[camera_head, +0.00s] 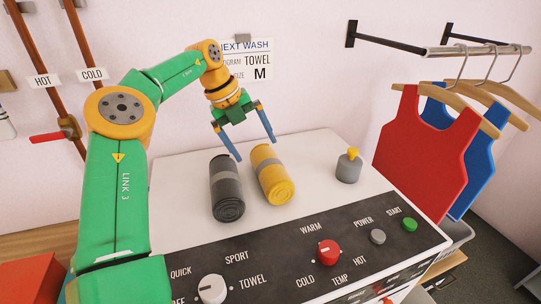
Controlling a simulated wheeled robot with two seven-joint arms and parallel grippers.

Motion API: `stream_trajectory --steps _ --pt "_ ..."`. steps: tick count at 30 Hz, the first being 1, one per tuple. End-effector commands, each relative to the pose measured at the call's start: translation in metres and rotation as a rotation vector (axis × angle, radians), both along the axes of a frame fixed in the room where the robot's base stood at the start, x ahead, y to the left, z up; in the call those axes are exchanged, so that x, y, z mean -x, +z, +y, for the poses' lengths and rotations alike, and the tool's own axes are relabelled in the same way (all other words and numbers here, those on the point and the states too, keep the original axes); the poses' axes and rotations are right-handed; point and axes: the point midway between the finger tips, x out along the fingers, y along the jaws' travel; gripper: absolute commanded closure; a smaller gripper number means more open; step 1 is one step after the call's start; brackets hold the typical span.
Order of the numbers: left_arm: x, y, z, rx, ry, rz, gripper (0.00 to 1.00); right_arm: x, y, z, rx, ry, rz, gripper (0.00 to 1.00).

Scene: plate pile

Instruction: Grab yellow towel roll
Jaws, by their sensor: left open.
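The yellow towel roll (271,175) lies on the white top of the washing machine, with a grey band around its middle and its spiral end facing me. A dark grey towel roll (226,188) lies just to its left. My left gripper (252,146) is open and empty, above the far ends of the two rolls. Its left blue finger points down near the grey roll's far end, and its right finger is to the right of the yellow roll's far end. I cannot tell whether either finger touches a roll. My right gripper is not in view.
A small grey container with a yellow knob (348,167) stands right of the rolls. The control panel (295,262) with knobs and buttons lines the machine's front. Red (420,147) and blue tops hang at right. The machine top between rolls and container is clear.

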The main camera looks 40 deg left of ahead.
Motion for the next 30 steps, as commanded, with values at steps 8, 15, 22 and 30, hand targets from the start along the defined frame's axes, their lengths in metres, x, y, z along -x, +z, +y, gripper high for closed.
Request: stream_trajectory --steps 8,15,22,30 --pt "-0.01 -0.025 -0.006 0.002 -0.002 0.004 0.0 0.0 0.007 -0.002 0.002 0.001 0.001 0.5" --pt "-0.025 -0.062 -0.014 0.001 0.0 0.003 0.0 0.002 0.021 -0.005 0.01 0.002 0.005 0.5" --pt "-0.026 -0.065 -0.015 0.0 0.001 0.0 0.03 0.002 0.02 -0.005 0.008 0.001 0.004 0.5" --pt "-0.026 -0.065 -0.015 0.0 0.0 0.0 0.76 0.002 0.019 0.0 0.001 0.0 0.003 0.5"
